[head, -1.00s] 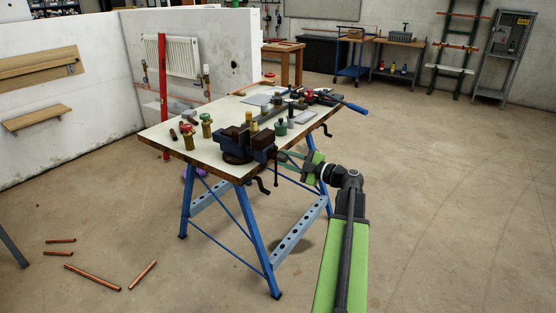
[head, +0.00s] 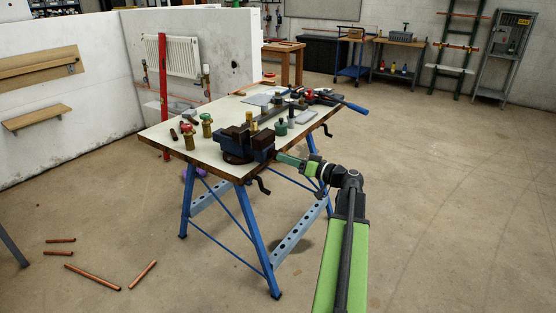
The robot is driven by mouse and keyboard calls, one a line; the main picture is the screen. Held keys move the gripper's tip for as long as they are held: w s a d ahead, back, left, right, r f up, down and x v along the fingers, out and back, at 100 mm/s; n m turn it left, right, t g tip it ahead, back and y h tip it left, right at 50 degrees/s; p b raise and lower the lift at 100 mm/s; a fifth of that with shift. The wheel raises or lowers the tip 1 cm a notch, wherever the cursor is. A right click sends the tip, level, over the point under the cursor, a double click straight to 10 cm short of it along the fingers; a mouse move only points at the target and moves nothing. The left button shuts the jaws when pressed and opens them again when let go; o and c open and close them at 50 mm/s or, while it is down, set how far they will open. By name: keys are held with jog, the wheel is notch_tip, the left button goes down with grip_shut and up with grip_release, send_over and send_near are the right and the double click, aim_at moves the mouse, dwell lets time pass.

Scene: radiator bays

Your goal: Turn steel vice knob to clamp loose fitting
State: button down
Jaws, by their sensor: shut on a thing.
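The blue vice (head: 236,153) stands on the near edge of the workbench, with dark jaws on top. A brass-coloured fitting (head: 249,119) shows upright at the vice jaws; I cannot tell how firmly it sits. My gripper (head: 281,158) is at the vice's right-hand front, shut on the steel vice knob. The knob itself is mostly hidden between my fingers and too small to make out. My green arm reaches in from the lower right.
The workbench top (head: 172,141) carries valves with red and green handles (head: 188,136), tools and a blue-handled tool (head: 350,105) on the right. Black crank handles (head: 263,186) hang below its front edge. Copper pipes (head: 92,277) lie on the floor at left. The floor at right is clear.

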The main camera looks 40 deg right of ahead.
jog(key=m, duration=1.4)
jog(key=shift+s+f, duration=0.1)
jog(key=c, duration=1.3)
grip_release()
jog(key=shift+s, duration=0.1)
